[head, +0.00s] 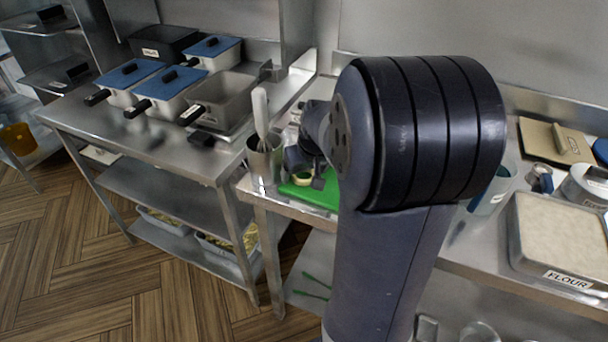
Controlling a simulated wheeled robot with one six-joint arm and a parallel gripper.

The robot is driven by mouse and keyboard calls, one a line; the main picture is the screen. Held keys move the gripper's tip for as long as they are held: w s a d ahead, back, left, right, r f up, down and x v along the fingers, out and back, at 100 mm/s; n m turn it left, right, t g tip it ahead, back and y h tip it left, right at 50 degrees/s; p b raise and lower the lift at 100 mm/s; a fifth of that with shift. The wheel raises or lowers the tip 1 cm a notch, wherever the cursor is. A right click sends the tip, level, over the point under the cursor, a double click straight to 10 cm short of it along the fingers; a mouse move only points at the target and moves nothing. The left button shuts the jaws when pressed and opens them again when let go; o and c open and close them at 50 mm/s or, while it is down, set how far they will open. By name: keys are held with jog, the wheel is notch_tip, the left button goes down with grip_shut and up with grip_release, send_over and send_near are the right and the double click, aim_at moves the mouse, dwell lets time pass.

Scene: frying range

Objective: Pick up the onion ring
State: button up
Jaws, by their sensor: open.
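A small pale ring-like piece (301,179), which looks like the onion ring, lies on the green cutting board (322,197) in the head view. My gripper (317,182) is small in the picture, just above the board and close to the right of that piece. It is open, and I see nothing held in it. My own arm, large in the foreground, covers the right part of the board. Whether the fingertips touch the piece or the board is too small to tell.
Fryers with blue lids (165,83) are on the left steel table. A flour tray (562,233), a white tub (586,186) and a clear container (496,188) stand right of my arm.

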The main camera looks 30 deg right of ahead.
jog(key=c, duration=0.9)
